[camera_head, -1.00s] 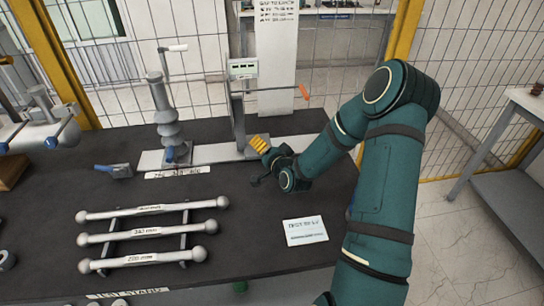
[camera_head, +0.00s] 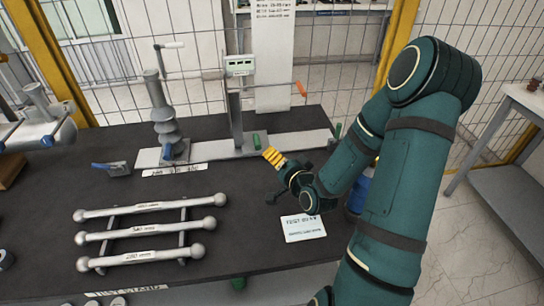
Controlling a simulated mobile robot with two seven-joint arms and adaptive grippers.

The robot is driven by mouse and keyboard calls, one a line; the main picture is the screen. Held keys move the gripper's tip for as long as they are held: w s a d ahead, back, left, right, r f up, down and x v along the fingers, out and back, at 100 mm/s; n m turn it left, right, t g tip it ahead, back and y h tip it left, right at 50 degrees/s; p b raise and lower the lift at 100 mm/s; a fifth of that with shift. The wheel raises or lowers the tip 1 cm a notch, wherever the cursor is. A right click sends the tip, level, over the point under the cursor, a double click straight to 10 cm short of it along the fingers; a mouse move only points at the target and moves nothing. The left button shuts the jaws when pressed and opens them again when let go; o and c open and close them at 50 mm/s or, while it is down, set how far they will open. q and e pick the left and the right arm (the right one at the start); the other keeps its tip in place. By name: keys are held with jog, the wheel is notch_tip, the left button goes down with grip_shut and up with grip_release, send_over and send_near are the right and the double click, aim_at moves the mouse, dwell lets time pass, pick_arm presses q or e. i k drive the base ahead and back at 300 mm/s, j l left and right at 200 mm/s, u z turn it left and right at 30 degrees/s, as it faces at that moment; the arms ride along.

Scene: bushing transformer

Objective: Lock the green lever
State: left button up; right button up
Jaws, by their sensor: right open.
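A small green lever (camera_head: 256,141) stands on the light metal base rail, just right of the foot of the grey post. A second small green piece (camera_head: 338,130) shows at the rail's right end, partly behind my arm. My right gripper (camera_head: 271,178) is open and empty over the black table, in front of the rail. One yellow-ribbed fingertip points up toward the green lever, with a small gap in the picture; the other dark finger is lower. I cannot tell from this view whether the lever is locked. My left gripper is not in view.
The base rail (camera_head: 295,140) carries a grey ribbed bushing (camera_head: 166,124) and a post with a display (camera_head: 239,66). An orange-tipped rod (camera_head: 300,88) reaches right. A rack of silver bars (camera_head: 150,232) and a white card (camera_head: 303,228) lie in front. Wire fencing stands behind.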

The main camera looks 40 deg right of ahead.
aim_at(335, 144)
jog(key=k+j, duration=0.15)
jog(key=k, duration=0.35)
jog(key=k+j, duration=0.2)
jog(key=k, duration=0.3)
